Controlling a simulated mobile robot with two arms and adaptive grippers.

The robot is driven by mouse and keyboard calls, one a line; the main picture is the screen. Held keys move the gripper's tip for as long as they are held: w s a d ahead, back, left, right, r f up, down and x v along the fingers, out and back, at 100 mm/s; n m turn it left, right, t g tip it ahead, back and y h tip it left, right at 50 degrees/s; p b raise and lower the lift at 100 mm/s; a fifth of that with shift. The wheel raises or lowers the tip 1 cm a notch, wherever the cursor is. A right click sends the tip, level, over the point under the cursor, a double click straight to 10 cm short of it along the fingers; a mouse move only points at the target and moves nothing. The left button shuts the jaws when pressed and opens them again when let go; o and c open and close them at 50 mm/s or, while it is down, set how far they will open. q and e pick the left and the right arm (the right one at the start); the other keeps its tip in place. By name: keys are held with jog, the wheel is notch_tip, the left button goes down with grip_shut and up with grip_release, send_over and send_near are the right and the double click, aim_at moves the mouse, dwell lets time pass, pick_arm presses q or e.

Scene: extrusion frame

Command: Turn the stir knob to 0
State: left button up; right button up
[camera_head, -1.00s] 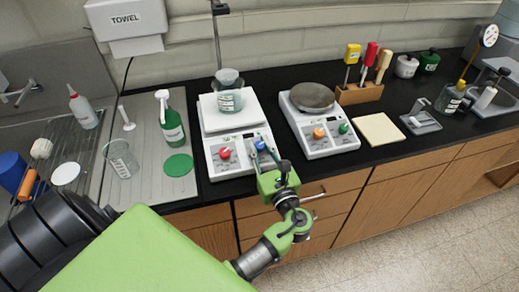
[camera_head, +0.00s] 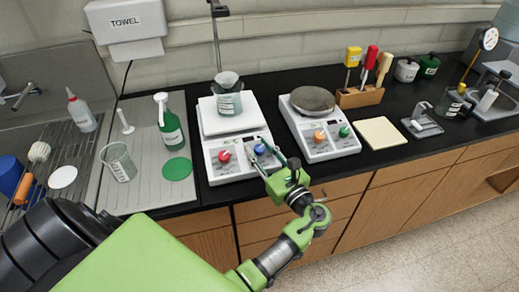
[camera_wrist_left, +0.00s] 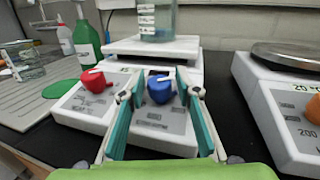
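The stir knob is taken to be the blue knob (camera_head: 260,149) on the front panel of the left white stirrer (camera_head: 236,166); it also shows in the left wrist view (camera_wrist_left: 160,89). A white mark shows on its top, but I cannot read the setting it points to. My left gripper (camera_head: 268,162) is in front of the knob. In the left wrist view its teal fingers (camera_wrist_left: 157,98) are open, one on each side of the knob, with visible gaps. My right gripper is in neither view.
A red knob (camera_head: 224,156) sits left of the blue one. A beaker (camera_head: 229,103) stands on the left stirrer's plate. A second stirrer (camera_head: 318,142) with orange and green knobs stands to the right.

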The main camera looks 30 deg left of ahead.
aim_at(259, 147)
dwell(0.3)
pick_arm(q)
notch_tip(259, 147, up, 10)
dwell(0.5)
dwell(0.4)
